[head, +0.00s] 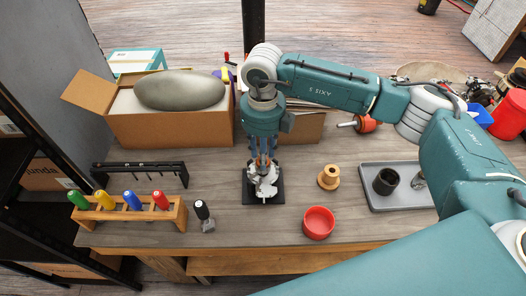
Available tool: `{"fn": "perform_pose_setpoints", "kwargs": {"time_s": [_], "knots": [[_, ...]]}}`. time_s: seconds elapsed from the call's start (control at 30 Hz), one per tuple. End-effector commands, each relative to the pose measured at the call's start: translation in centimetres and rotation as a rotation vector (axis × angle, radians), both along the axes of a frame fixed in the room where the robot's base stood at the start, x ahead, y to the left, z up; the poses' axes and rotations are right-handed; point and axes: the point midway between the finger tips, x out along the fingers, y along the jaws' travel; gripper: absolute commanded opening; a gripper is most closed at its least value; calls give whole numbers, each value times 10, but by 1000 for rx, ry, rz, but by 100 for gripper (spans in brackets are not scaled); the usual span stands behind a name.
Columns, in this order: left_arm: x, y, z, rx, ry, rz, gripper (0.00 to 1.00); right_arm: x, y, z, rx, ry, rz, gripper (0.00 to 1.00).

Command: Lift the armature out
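A silver metal housing (265,190) stands on a black square base (250,199) at the middle of the bench. My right gripper (263,166) points straight down directly above the housing, its fingertips at the housing's top. Some copper-orange colour shows between the fingers. The armature is not clearly visible; the gripper and housing hide most of that spot. I cannot tell whether the fingers are closed on anything. My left gripper is not in view.
A cardboard box (155,131) with a grey oval object (180,90) stands at the back left. A screwdriver rack (128,214) is front left. A red dish (319,223), a tan spool-shaped part (328,177) and a grey tray (400,199) lie right. An orange-red part with a shaft (366,123) lies behind.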

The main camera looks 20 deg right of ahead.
Motion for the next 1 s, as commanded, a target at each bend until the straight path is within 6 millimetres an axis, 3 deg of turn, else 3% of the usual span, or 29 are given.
{"fn": "perform_pose_setpoints", "kwargs": {"time_s": [0.23,0.4,1.0], "knots": [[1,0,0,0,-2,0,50,0,0,0,0,0,0,30],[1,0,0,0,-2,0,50,0,0,0,0,0,0,0],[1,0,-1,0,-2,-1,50,1,0,3,2,-3,0,0]]}}
